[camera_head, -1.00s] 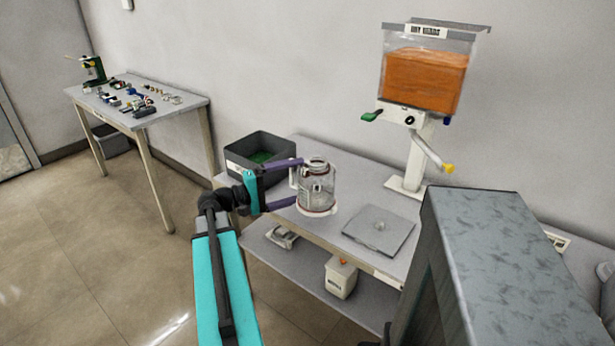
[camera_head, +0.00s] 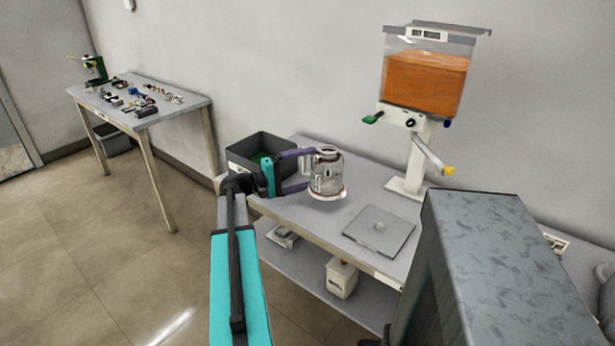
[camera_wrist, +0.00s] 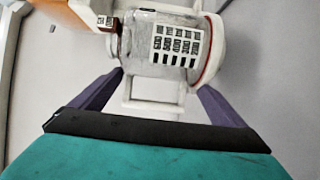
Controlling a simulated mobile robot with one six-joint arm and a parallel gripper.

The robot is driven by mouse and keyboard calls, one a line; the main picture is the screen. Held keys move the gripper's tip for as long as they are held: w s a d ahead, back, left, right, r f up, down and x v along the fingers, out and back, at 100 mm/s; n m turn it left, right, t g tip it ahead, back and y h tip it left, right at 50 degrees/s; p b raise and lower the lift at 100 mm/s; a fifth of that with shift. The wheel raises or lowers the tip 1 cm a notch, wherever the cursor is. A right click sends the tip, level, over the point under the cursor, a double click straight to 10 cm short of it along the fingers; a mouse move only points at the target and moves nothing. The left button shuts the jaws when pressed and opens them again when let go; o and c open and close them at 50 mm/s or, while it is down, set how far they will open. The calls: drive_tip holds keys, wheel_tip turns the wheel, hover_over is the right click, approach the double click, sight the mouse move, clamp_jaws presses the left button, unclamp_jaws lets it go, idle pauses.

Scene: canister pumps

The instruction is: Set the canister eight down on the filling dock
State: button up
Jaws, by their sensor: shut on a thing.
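My gripper (camera_head: 311,170) is shut on the canister (camera_head: 327,178), a clear jar with a white handle on its left and a red ring above a white base. It is held about upright over the bench, apparently clear of the top. In the wrist view the canister (camera_wrist: 165,45) shows a scale label, and its white handle lies between the purple fingers of my gripper (camera_wrist: 160,92). Its number cannot be read. A grey square plate (camera_head: 362,238) with a small raised knob, probably the filling dock, lies bare on the bench, right of and nearer than the canister.
A dispenser with an orange-filled hopper (camera_head: 425,85) stands behind the plate, its spout (camera_head: 432,158) reaching out above the bench. A dark bin (camera_head: 240,160) is behind my gripper. A white container (camera_head: 341,278) is on the lower shelf. A grey block fills the near right.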

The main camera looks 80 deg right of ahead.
drive_tip(key=shift+s+d+f+p, duration=0.1)
drive_tip(key=shift+d+f+p, duration=0.15)
drive_tip(key=shift+f, duration=0.65)
drive_tip(key=shift+s+d+f+p, duration=0.1)
drive_tip(key=shift+d+f, duration=0.25)
drive_tip(key=shift+f, duration=0.5)
drive_tip(key=shift+f, duration=0.2)
drive_tip(key=o, duration=0.8)
drive_tip(key=shift+o, duration=0.2)
drive_tip(key=shift+r, duration=0.1)
